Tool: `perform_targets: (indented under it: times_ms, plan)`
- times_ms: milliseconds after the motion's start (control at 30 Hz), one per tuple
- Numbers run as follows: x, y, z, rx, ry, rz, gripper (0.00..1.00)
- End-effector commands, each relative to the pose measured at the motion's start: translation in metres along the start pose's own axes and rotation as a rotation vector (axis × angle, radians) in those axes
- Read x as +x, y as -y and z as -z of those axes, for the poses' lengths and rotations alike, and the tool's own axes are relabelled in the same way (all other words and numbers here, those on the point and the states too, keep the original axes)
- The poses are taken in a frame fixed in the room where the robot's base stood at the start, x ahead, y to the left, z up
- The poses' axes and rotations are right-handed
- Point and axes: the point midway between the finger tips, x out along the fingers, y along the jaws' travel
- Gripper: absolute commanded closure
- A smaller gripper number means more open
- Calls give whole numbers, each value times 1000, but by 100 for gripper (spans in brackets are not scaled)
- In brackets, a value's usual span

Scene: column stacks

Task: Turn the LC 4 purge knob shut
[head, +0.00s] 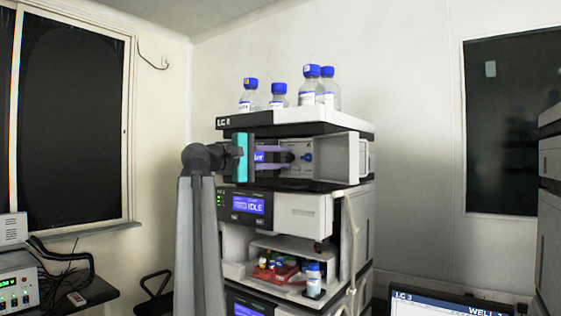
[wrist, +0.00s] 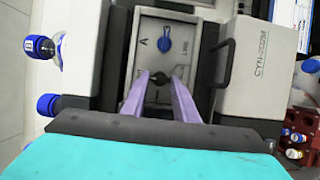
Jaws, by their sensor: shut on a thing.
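The LC 4 stack stands in the middle of the head view, and its upper module has an open front bay with a pale panel (head: 298,170). A dark round knob (wrist: 159,78) is on this panel, between the purple fingers of my gripper (wrist: 160,82) in the wrist view. My gripper (head: 286,157) reaches into the bay from the left in the head view and is shut on the dark knob. A blue knob (head: 306,157) sits beside it, free of the fingers; it also shows in the wrist view (wrist: 164,42). The fingers partly hide the dark knob.
Several blue-capped bottles (head: 278,97) stand on the top tray. Below is a module with an IDLE display (head: 249,205), then an open shelf with a red rack (head: 273,274).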

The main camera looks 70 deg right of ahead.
Motion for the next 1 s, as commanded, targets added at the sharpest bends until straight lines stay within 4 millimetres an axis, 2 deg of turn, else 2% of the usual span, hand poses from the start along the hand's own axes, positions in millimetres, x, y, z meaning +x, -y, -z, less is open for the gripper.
perform_targets:
  times_ms: [467, 500, 533, 1000]
  plan:
    - [0, 1, -1, 18, 2, 10, 96]
    - [0, 1, -1, 18, 2, 10, 68]
    - [0, 1, -1, 18, 2, 10, 66]
    - [-6, 1, 0, 16, -1, 8, 66]
